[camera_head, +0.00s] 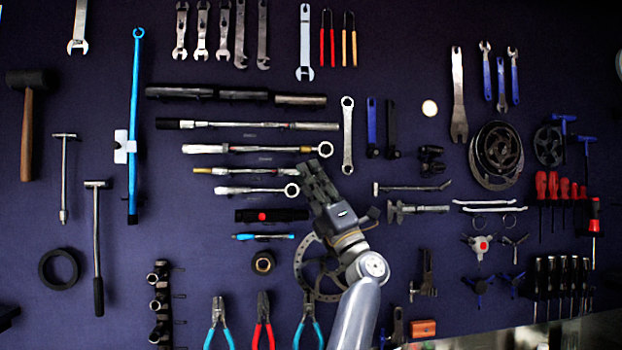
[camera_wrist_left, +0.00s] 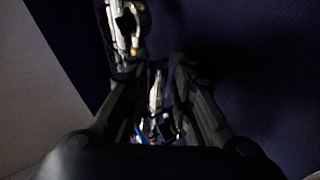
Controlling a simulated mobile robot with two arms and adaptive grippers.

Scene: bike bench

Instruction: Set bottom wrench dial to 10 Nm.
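Several wrenches hang level in a stack on the dark wall in the head view. The bottom wrench (camera_head: 250,190) is silver with a ring head at its right end; its dial is too small to make out. Just above it hangs a wrench with a brass-coloured handle (camera_head: 232,171), its right end hidden by my gripper. My left gripper (camera_head: 313,172) is just right of the ring head; contact cannot be told. In the left wrist view my left gripper (camera_wrist_left: 155,68) has its fingers apart, with blurred, dark tool parts beyond them. My right gripper is not in view.
Longer wrenches (camera_head: 250,126) hang above, and an upright ring spanner (camera_head: 347,135) hangs above right of my gripper. A caliper (camera_head: 403,209) is to the right. A black bar with a red spot (camera_head: 262,216) and pliers (camera_head: 264,320) hang below.

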